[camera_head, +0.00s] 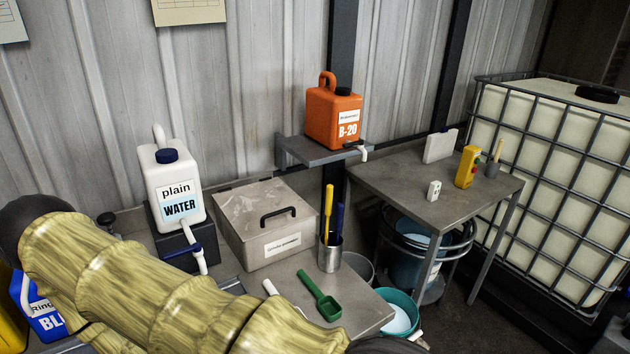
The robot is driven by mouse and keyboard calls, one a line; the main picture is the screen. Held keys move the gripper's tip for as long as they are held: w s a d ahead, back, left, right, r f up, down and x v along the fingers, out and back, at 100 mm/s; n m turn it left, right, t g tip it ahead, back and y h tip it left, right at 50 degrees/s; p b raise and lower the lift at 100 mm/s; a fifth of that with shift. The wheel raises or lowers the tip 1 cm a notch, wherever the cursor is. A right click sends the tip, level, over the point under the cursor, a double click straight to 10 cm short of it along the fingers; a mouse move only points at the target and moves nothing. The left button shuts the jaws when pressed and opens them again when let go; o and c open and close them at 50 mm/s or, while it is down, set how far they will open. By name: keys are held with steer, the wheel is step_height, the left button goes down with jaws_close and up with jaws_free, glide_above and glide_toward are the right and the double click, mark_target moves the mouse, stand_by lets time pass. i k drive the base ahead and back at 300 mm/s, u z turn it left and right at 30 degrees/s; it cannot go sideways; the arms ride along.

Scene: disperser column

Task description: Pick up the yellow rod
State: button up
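The yellow rod (328,212) stands nearly upright in a metal cup (330,258) on the grey bench. A dark blue rod (340,218) stands in the same cup, just to its right. The lower ends of both rods are hidden inside the cup. My arm, in a yellowish ribbed sleeve, crosses the lower left of the view and runs out at the bottom edge. My gripper is not in view.
A lidded grey box (264,225) stands left of the cup. A green scoop (320,296) lies in front of it. An orange canister (334,112) sits on a shelf behind. A white water jug (172,185) stands left. A side table (400,185) is at right.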

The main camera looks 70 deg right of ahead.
mark_target(328, 202)
steer(key=z, duration=1.55)
